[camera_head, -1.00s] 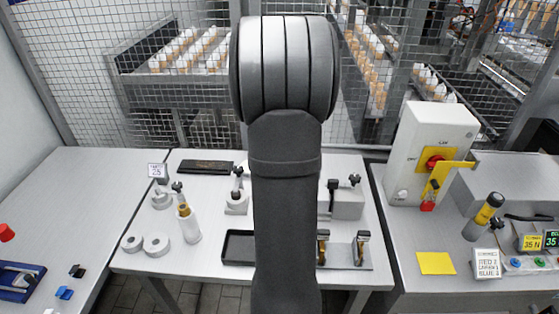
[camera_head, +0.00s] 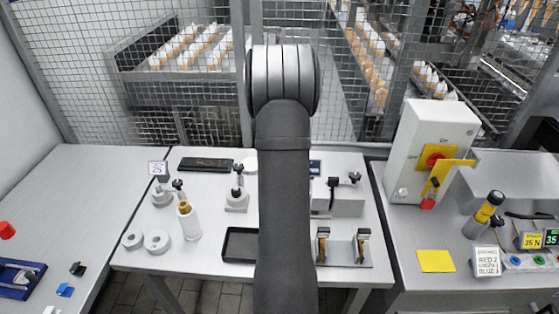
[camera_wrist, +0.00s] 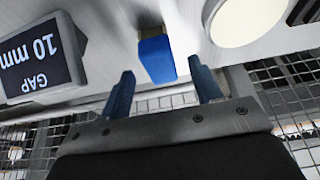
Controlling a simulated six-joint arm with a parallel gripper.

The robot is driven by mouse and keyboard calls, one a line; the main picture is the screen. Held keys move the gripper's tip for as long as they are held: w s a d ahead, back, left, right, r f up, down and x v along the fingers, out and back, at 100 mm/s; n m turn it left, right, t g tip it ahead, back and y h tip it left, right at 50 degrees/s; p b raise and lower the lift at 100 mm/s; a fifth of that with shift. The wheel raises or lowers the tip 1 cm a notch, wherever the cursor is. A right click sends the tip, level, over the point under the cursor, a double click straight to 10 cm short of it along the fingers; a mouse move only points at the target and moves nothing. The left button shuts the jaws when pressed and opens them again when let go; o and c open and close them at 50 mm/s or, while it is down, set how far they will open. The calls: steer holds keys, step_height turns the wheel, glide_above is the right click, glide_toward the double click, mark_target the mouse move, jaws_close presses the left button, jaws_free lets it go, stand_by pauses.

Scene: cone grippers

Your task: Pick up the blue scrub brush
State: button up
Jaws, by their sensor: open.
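A blue block-like thing (camera_wrist: 156,58), which looks like the scrub brush, stands out from the grey table in the wrist view. In the head view my arm hides the gripper and the brush.
A "GAP 10 mm" display (camera_wrist: 38,55) and a white disc (camera_wrist: 245,20) flank the brush. In the head view, a black tray (camera_head: 240,245), a white bottle (camera_head: 188,222) and a clamp block (camera_head: 345,199) stand near my arm. A wire fence (camera_head: 200,120) runs behind the table.

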steer(key=shift+x, duration=1.65)
steer(key=shift+w+r, duration=0.1)
steer(key=shift+w, duration=0.05)
steer(key=c, duration=1.1)
steer(key=shift+o, duration=0.2)
step_height(320, 180, up, 10)
